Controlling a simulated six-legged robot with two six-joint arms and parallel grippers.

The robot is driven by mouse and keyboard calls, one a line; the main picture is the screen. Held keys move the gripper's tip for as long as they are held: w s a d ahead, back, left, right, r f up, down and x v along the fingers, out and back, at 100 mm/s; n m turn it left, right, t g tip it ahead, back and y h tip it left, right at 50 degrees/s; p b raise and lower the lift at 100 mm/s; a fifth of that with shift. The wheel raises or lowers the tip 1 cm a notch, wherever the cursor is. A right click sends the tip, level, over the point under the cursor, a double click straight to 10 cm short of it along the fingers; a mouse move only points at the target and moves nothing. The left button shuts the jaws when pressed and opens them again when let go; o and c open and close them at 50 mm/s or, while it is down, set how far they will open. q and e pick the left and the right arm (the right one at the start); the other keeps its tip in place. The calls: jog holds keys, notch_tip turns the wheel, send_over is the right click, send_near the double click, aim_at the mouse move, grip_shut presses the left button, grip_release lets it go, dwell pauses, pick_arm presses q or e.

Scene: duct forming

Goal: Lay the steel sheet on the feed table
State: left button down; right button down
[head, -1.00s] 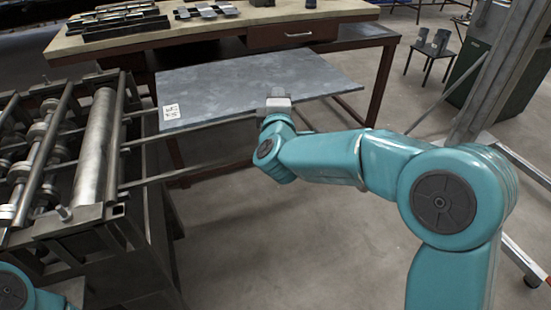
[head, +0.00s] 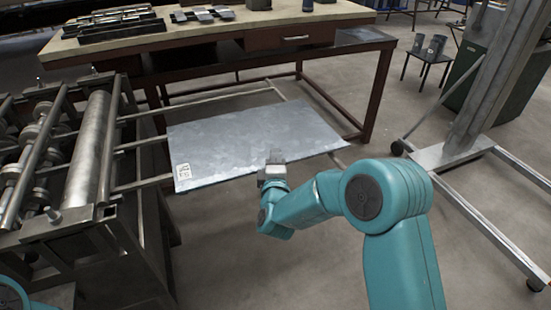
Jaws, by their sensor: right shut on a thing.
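The steel sheet (head: 245,140) is a flat grey plate with a small white label (head: 183,173) at its near left corner. My right gripper (head: 274,160) is shut on the sheet's near edge, right of its middle. The sheet looks about level. It covers the middle of the feed table (head: 200,98), an open frame of thin metal rails beside the roll machine. Rail ends show left of the sheet and beyond its far edge. I cannot tell whether the sheet touches the rails. My left gripper is out of view; only a bit of that arm shows at bottom left.
The roll machine (head: 92,150) stands at the left, close to the sheet's left edge. A workbench (head: 240,32) with metal parts stands behind. A wheeled metal stand (head: 455,150) is at the right. The floor in front is clear.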

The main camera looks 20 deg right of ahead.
jog(key=shift+r, duration=0.25)
jog(key=shift+f, duration=0.1)
jog(key=c, duration=1.6)
grip_release()
jog(key=shift+f, duration=0.2)
jog(key=o, duration=0.3)
jog(key=shift+s+r, duration=0.1)
jog(key=shift+o, duration=0.2)
